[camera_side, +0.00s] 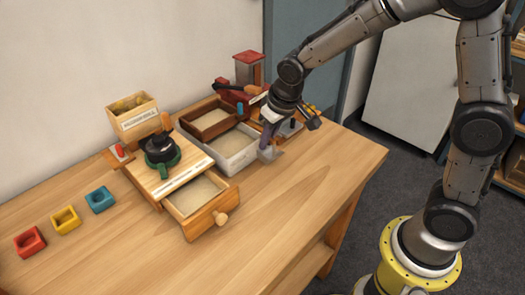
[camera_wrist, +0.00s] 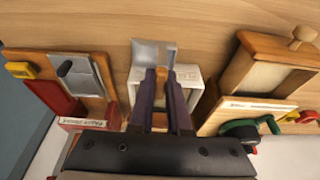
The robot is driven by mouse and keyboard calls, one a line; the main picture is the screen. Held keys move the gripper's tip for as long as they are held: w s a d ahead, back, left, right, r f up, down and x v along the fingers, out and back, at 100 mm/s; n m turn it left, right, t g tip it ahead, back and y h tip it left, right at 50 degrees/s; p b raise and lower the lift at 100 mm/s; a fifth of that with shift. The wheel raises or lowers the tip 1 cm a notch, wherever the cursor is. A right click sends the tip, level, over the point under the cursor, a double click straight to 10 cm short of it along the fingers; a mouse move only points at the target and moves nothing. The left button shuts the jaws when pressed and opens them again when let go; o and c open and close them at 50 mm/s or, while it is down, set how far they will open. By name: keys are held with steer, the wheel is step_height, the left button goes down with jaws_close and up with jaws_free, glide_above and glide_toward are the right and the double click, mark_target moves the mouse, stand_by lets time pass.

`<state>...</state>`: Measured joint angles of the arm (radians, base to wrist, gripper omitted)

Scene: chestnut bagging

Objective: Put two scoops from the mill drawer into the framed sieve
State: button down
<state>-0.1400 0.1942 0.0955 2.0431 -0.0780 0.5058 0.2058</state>
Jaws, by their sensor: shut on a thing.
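My gripper (camera_side: 267,142) is shut on a small grey metal scoop (camera_side: 271,154), just right of a white tray (camera_side: 240,165). In the wrist view my gripper (camera_wrist: 164,76) has its dark fingers around an orange-brown handle, with the grey scoop (camera_wrist: 145,52) beyond the fingertips. I cannot tell whether the scoop holds meal. The mill drawer (camera_side: 204,219) is pulled out, with pale meal inside and a round knob; it also shows in the wrist view (camera_wrist: 262,47). A brown-framed tray (camera_side: 195,132), which looks like the framed sieve, sits at the white tray's back left, with a pale inside.
The mill (camera_side: 180,179) has a green and black top and stands left of the trays. A wooden box (camera_side: 133,117) is behind it. Red (camera_side: 30,242), yellow (camera_side: 66,220) and blue (camera_side: 100,199) cups stand at left. A red-topped stand (camera_side: 248,68) is behind. The table's right front is clear.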

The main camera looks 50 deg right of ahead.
mark_target(263, 152)
steer(key=shift+w+a+f, duration=0.1)
steer(key=shift+w+f, duration=0.65)
steer(key=shift+f, duration=1.75)
steer(key=shift+f, duration=0.15)
steer(key=c, duration=0.9)
jaws_free()
steer(key=v, duration=1.2)
steer(key=shift+r, duration=0.25)
steer(key=s+d+r, duration=0.1)
steer(key=s, duration=0.6)
steer(key=s+d+r+t, duration=0.1)
steer(key=s+d+r, duration=0.1)
steer(key=s, duration=0.6)
steer(key=s+d+r+t, duration=0.1)
steer(key=s+d, duration=0.1)
steer(key=s, duration=0.5)
steer(key=shift+s+r, duration=0.15)
steer(key=shift+r, duration=0.1)
